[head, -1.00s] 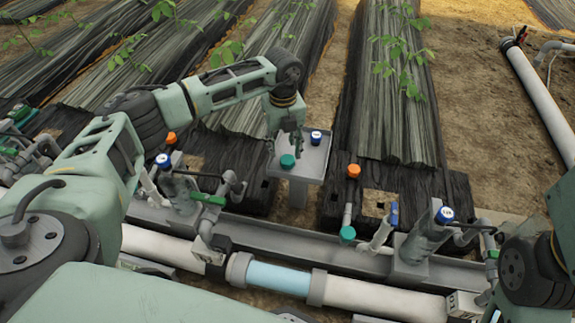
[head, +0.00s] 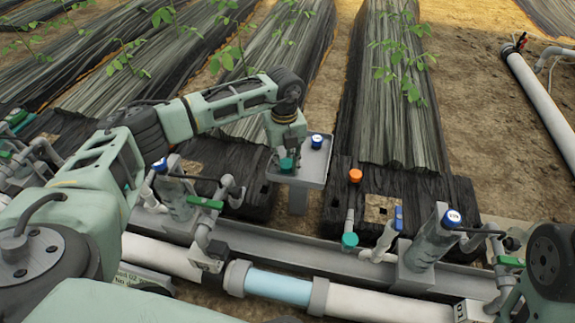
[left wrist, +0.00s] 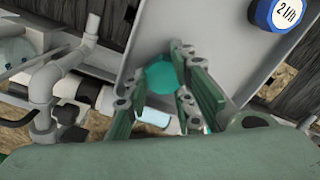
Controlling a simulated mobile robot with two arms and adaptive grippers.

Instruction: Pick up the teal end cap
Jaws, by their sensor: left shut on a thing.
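The teal end cap (head: 287,165) is at the left part of a small grey tray (head: 312,174) on a post. My left gripper (head: 289,152) reaches down over it, with its fingers shut on the cap. In the left wrist view the cap (left wrist: 162,77) shows between the two green fingers (left wrist: 161,85), against the grey tray surface (left wrist: 190,22). Whether the cap still touches the tray is hard to tell. Part of my right arm shows at the right edge of the head view, but its gripper does not.
A blue cap (head: 317,141) stands on the tray close to the left gripper; its top (left wrist: 277,12) reads "2 l/h". A long pipe (head: 280,280) crosses in front.

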